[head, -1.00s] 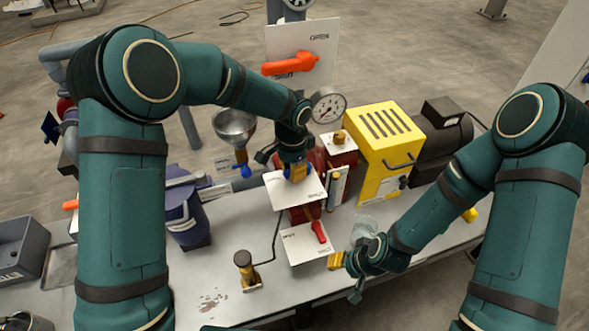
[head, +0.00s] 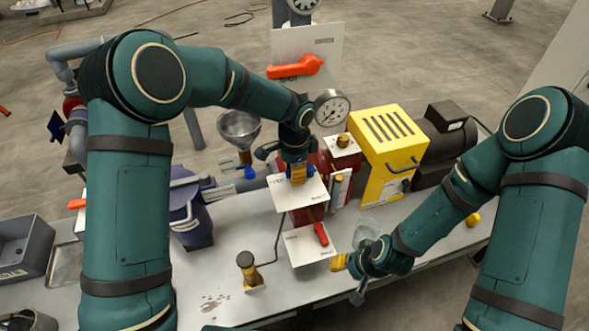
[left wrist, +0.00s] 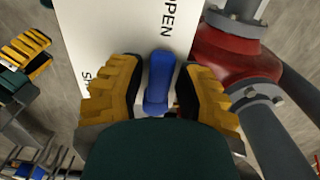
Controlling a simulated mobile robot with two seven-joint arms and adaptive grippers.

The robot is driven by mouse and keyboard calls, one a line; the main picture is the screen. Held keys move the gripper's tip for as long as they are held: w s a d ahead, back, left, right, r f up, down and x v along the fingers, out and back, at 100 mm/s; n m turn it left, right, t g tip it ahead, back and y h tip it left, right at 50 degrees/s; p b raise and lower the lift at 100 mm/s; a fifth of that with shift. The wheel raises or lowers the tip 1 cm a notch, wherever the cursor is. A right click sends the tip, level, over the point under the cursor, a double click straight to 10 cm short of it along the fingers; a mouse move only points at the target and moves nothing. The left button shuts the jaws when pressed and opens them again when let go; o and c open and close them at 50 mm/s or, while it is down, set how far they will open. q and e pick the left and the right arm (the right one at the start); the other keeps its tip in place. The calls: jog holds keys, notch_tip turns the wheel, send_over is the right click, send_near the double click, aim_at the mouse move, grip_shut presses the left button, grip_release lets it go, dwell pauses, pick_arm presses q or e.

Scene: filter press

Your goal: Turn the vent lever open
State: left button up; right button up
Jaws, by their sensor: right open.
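In the left wrist view a short blue lever (left wrist: 158,82) lies on a white plate (left wrist: 100,30) marked OPEN and, partly covered, SHUT. My left gripper (left wrist: 160,88) has one yellow-ribbed finger on each side of this lever. The gaps are very small, and I cannot tell whether the fingers press on it. In the head view my left gripper (head: 298,174) is over this plate (head: 312,192) and hides the lever. My right gripper (head: 342,264) is open and empty, beside the lower right of a second plate (head: 305,252) with a red lever (head: 320,234).
A large plate (head: 325,45) with an orange lever (head: 296,67) stands behind. A pressure gauge (head: 331,108), funnel (head: 238,126) and yellow housing (head: 388,150) surround my left gripper. A clear cup (head: 366,232) is close to my right gripper. The front table area is mostly free.

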pick_arm(q)
jog(key=shift+o, duration=0.7)
notch_tip(320, 180, up, 12)
dwell(0.5)
